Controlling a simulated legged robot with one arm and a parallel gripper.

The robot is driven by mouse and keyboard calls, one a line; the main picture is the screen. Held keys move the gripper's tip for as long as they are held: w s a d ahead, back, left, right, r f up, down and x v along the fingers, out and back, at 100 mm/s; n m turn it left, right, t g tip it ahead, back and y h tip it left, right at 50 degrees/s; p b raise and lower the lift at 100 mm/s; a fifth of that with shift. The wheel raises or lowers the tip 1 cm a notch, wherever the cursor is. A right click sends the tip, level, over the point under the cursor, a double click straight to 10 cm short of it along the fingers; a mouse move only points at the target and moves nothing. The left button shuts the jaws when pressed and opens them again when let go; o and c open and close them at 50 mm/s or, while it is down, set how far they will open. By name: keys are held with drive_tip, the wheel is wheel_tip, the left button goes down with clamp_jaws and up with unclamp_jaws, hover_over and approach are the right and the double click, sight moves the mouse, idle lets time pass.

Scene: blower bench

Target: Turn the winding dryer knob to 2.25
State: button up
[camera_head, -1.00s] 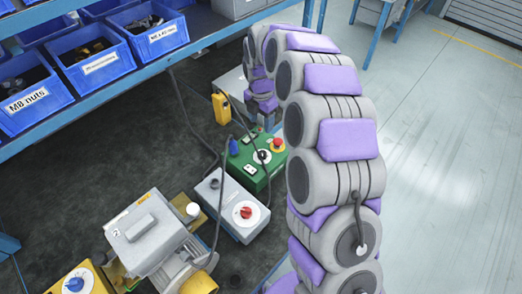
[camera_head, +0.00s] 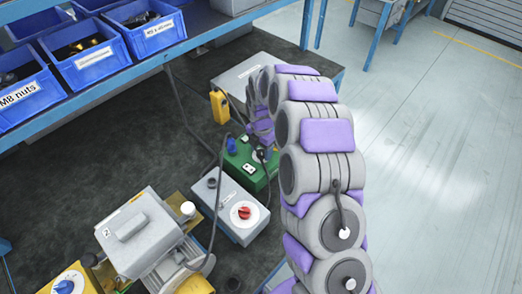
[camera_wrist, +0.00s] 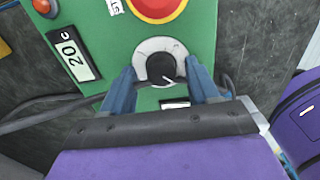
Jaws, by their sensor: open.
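A green control box (camera_head: 238,170) stands on the bench in the head view. Its black knob (camera_wrist: 160,66) sits on a pale round dial (camera_wrist: 178,47) in the wrist view, with a white pointer mark. The dial's numbers cannot be read. My gripper (camera_wrist: 161,72) is open, with one blue finger on each side of the knob. I cannot tell whether the fingers touch it. In the head view my arm and gripper partly cover the dial. No label naming the winding dryer can be read.
A red button on yellow (camera_wrist: 157,7) and a "20 C" display (camera_wrist: 73,53) are close to the dial. A grey box with a red knob (camera_head: 241,213), a yellow box with a blue knob (camera_head: 64,287) and a motor unit (camera_head: 138,235) stand nearer. Dark cables cross the bench.

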drive_tip(key=shift+f, duration=0.1)
drive_tip(key=shift+c, duration=0.2)
drive_tip(key=c, duration=1)
